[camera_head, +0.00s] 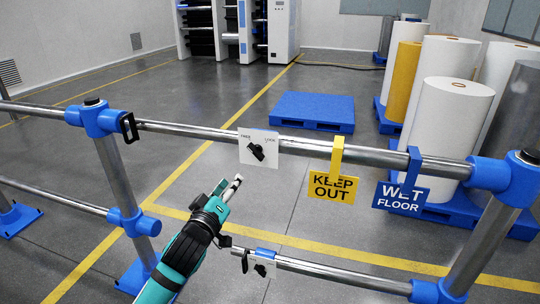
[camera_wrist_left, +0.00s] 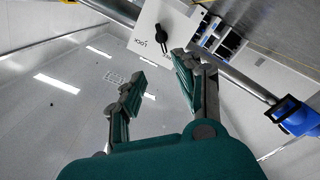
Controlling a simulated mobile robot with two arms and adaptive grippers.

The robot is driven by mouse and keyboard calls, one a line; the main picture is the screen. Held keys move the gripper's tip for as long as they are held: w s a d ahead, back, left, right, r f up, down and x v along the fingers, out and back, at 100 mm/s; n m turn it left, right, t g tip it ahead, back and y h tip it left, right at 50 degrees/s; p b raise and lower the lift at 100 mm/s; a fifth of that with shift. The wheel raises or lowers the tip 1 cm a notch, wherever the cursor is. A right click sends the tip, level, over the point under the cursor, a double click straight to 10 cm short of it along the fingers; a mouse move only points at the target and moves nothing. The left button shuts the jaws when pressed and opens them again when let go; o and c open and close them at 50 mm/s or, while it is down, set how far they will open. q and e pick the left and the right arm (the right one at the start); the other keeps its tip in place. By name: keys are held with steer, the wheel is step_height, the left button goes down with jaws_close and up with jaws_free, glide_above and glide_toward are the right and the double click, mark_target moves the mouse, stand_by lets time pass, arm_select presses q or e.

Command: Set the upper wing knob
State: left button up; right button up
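The upper wing knob (camera_head: 257,152) is black and sits on a white plate (camera_head: 244,154) with small lettering, FREE at left and LOCK at right, on the upper rail. Its wing slants from upper left to lower right in the head view. In the left wrist view the knob (camera_wrist_left: 148,42) shows beyond the fingertips, beside the word LOCK. My left gripper (camera_head: 231,187) is below and slightly left of the plate, apart from the knob. In the left wrist view the gripper (camera_wrist_left: 155,80) is open, with nothing between its fingers. My right gripper is not in view.
A lower rail carries another plate with a dark knob (camera_head: 260,270). A yellow KEEP OUT sign (camera_head: 333,186) and a blue WET FLOOR sign (camera_head: 401,197) hang right of the upper plate. A black bracket (camera_head: 129,127) is at the left post. White rolls stand behind.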

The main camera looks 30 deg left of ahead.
arm_select(q)
glide_toward(253, 153)
steer(key=p+x, duration=0.3)
steer(key=x, duration=0.7)
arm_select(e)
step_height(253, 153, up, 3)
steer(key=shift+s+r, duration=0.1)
arm_select(q)
steer(key=shift+s, duration=0.1)
steer(key=shift+c, duration=0.3)
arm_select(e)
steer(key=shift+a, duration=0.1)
arm_select(q)
jaws_close()
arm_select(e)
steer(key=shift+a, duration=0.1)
